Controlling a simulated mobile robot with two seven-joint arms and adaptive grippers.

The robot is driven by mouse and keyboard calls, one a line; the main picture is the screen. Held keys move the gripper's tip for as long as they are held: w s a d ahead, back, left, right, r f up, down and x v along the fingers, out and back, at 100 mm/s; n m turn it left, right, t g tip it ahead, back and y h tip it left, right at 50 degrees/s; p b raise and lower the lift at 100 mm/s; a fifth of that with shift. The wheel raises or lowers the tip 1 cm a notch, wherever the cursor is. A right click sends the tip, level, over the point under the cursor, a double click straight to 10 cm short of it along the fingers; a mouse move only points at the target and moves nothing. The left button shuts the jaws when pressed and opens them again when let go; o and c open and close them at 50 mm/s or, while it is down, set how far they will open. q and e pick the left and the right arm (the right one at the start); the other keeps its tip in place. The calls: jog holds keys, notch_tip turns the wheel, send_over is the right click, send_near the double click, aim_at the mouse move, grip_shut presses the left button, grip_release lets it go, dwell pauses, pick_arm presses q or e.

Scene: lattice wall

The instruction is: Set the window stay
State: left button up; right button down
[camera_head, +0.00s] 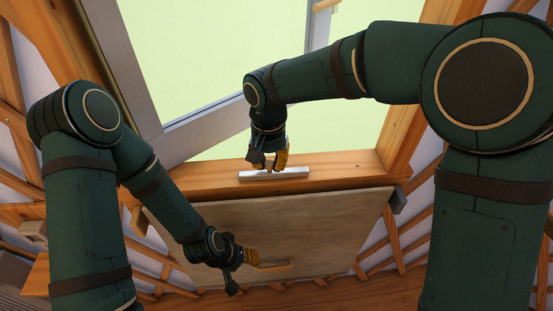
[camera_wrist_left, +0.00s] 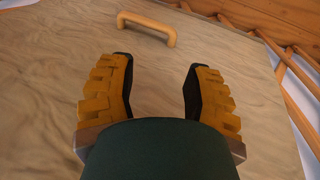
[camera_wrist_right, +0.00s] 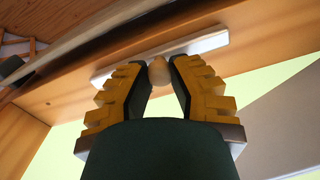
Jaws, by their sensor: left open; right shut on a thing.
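A pale metal bar (camera_head: 275,174) lies along the wooden sill below the window opening; it also shows in the right wrist view (camera_wrist_right: 205,45). My right gripper (camera_head: 269,163) is over the bar. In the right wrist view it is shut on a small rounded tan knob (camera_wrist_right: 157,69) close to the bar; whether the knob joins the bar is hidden. A grey window sash (camera_head: 205,122) stands at an angle in the opening. My left gripper (camera_head: 242,270) is open and empty, close to a tan handle (camera_head: 276,266) on a wooden panel; the handle also shows in the left wrist view (camera_wrist_left: 147,28).
The wooden panel (camera_head: 310,225) spreads below the sill. A dark grey block (camera_head: 397,200) sits at its right corner. Wooden lattice (camera_head: 400,245) lines both sides. A small tan handle (camera_head: 326,5) shows at the top of the sash. The opening right of the sash is clear.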

aim_at(270, 164)
jog(key=shift+f, duration=0.15)
jog(key=c, duration=0.7)
grip_release()
jog(key=shift+c, duration=0.2)
jog(key=shift+r, duration=0.2)
notch_tip(270, 164, up, 12)
jog(key=shift+s+d+f, duration=0.1)
jog(key=shift+f, duration=0.05)
